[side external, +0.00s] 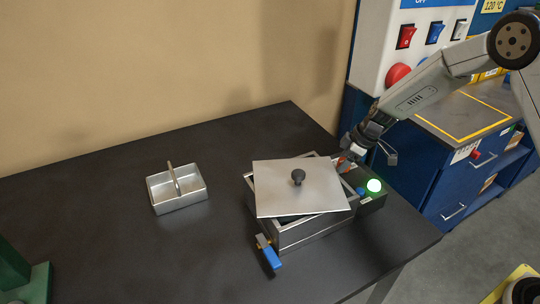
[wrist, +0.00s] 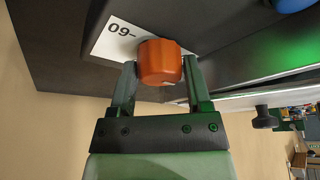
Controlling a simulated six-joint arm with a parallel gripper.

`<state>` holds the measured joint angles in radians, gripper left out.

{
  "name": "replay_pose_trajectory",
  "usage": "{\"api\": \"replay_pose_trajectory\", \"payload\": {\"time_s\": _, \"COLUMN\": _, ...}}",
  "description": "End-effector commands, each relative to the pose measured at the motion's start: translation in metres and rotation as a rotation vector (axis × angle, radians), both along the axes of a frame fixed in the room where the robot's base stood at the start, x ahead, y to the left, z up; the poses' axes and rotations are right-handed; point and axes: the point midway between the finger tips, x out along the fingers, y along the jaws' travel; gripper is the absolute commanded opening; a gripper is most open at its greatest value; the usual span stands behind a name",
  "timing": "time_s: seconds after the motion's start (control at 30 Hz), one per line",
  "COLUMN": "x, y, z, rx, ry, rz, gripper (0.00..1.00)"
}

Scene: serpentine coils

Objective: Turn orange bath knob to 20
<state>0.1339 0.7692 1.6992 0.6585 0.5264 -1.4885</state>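The orange bath knob (wrist: 160,62) is in the middle of the wrist view, beside a white label (wrist: 112,40) whose printed marks appear upside down. My gripper (wrist: 160,75) has one finger on each side of the knob, and both look to be touching it. The knob's pointer, if any, and its exact setting cannot be read. In the side view my gripper (side external: 347,158) is low over the dark control box at the bath's right end, and it mostly hides the knob. The metal bath (side external: 310,232) has a tilted grey lid (side external: 275,180) lying askew on top.
On the control box are a lit green lamp (side external: 374,185) and a blue knob (side external: 360,191). A small metal basket (side external: 180,200) stands left on the dark table (side external: 100,240). A wall panel (side external: 400,50) is behind.

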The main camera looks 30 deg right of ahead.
Motion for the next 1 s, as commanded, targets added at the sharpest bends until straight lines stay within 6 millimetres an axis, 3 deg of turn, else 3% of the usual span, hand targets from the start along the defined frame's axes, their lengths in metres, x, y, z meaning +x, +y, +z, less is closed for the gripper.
{"api": "replay_pose_trajectory", "payload": {"time_s": 0.53, "x": -0.002, "y": -0.002, "z": 0.007, "rx": 0.001, "ry": 0.001, "rz": -0.003, "gripper": 0.68}}
{"api": "replay_pose_trajectory", "payload": {"time_s": 1.0, "x": -0.015, "y": -0.016, "z": 0.055, "rx": 0.001, "ry": -0.001, "rz": -0.002, "gripper": 0.68}}
